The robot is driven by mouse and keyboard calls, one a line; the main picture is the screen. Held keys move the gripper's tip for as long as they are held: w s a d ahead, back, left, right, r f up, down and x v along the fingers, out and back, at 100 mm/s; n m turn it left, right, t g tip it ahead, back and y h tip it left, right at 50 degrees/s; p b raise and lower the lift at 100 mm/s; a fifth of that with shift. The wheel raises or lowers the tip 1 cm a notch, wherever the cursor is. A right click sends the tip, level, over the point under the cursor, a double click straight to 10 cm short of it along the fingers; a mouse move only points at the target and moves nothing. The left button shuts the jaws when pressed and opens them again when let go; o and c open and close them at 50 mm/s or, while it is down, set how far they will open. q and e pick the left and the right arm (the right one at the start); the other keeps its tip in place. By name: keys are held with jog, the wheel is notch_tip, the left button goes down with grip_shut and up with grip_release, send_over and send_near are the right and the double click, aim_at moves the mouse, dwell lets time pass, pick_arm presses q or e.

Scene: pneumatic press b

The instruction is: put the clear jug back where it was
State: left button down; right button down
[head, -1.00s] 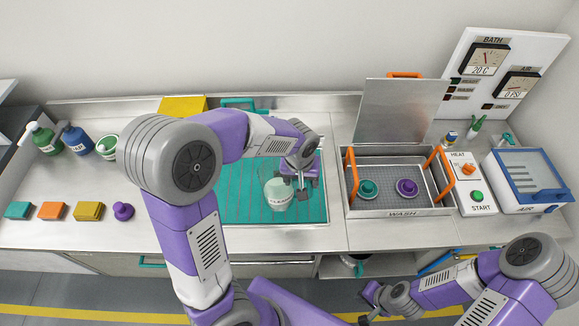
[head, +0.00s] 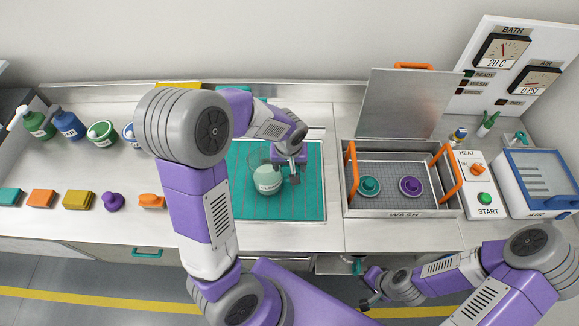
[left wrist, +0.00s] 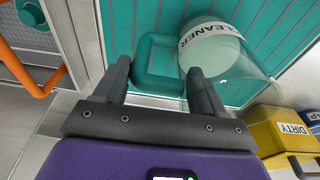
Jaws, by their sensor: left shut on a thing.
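The clear jug (head: 268,182) holds pale green liquid and has a CLEANER label. In the head view it is over the teal ribbed mat (head: 300,206) in the counter; I cannot tell whether it touches the mat. My left gripper (head: 290,172) is at the jug's right side. In the left wrist view, its fingers (left wrist: 160,88) are shut on the jug's teal handle (left wrist: 158,62), with the jug body (left wrist: 212,58) just beyond. My right gripper (head: 368,290) is low in front of the counter, away from the jug; its jaws are too small to read.
The wash basin (head: 403,211), with orange handles and a raised lid (head: 402,105), stands right of the mat. Bottles (head: 68,126) and coloured blocks (head: 78,200) line the counter's left. A yellow DIRTY bin (left wrist: 282,130) is near the jug. My left arm hides part of the counter.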

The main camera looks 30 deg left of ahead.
pick_arm(q)
jog(key=shift+w+f, duration=0.15)
jog(key=shift+f, duration=0.3)
jog(key=shift+f, duration=0.15)
jog(key=shift+c, duration=0.4)
grip_release()
jog(key=shift+r, duration=0.35)
notch_tip(320, 180, up, 12)
jog(key=s+p, duration=0.2)
jog(key=shift+d+f+p, duration=0.2)
jog(key=shift+d+p, duration=0.2)
